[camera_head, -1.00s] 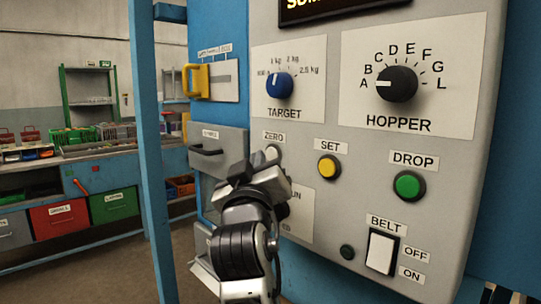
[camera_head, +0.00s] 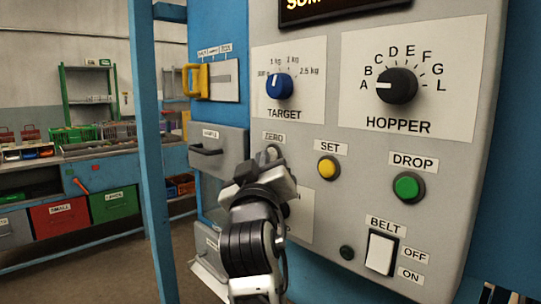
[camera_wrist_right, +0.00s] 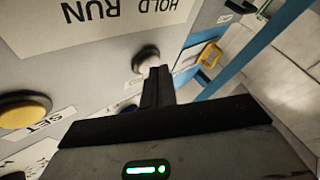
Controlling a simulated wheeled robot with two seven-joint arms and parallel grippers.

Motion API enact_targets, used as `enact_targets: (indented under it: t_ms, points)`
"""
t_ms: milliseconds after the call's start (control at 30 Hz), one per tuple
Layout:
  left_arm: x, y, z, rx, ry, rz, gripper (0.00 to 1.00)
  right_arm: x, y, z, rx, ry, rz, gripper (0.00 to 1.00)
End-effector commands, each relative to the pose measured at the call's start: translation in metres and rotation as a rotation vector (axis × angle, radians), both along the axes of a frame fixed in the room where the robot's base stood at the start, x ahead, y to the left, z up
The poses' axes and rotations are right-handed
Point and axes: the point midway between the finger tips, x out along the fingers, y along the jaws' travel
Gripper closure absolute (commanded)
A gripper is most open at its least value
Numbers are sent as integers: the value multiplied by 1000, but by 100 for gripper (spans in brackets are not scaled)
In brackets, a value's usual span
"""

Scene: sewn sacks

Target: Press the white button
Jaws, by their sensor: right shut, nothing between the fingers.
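The white button (camera_wrist_right: 146,62), in a dark ring, shows in the right wrist view just beyond my fingertips. It sits below the ZERO label (camera_head: 273,137) on the grey control panel; in the head view my gripper covers most of it. My right gripper (camera_head: 272,158) is shut and empty, its tips in front of the button. In the right wrist view the closed fingers (camera_wrist_right: 157,80) overlap the button's lower right edge. I cannot tell whether they touch it. My left gripper is not in view.
The yellow SET button (camera_head: 328,168) and green DROP button (camera_head: 408,186) are to the right. The blue TARGET knob (camera_head: 279,86) and black HOPPER knob (camera_head: 397,85) are above. A white BELT switch (camera_head: 381,253) is lower right. A blue post (camera_head: 150,150) stands left.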

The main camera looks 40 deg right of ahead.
Motion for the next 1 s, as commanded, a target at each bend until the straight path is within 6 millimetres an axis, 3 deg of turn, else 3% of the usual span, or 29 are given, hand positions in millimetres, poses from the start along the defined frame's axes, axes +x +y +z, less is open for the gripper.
enact_targets:
  t_ms: [733, 1000]
  points:
    - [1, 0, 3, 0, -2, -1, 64, 0, -6, 0, 1, 1, -2, 100]
    - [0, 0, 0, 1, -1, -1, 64, 0, 3, -2, 2, 1, 0, 100]
